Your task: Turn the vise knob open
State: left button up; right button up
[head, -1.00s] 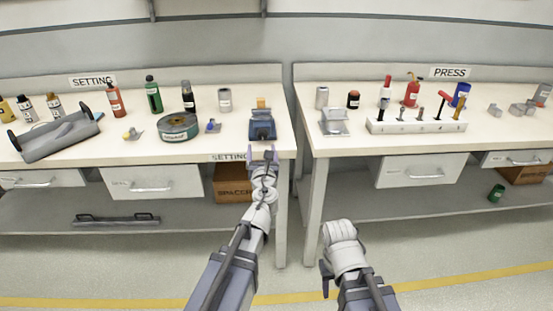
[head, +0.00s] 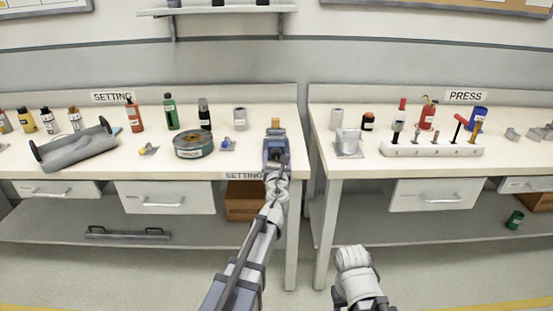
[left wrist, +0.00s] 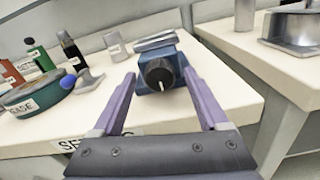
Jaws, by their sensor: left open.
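The blue vise (head: 276,138) stands at the front right corner of the SETTING bench. In the left wrist view the vise (left wrist: 175,57) shows grey jaws on top and a round dark knob (left wrist: 159,72) with a white mark, facing me. My left gripper (left wrist: 159,77) is open, its two purple fingers to either side of the knob in that view. I cannot tell whether they touch it. In the head view my left gripper (head: 276,163) hides the knob. Only part of my right arm shows, low in the head view; its fingers are out of sight.
A green tin (head: 194,145), a small blue-knobbed part (head: 227,144) and a white cup (head: 240,118) stand left of the vise. A gap separates this bench from the PRESS bench (head: 340,165), which holds a metal stand (head: 348,143) and a tool rack (head: 430,150).

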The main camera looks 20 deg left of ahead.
pick_arm(q)
jog(key=shift+c, duration=0.3)
grip_shut()
dwell(0.4)
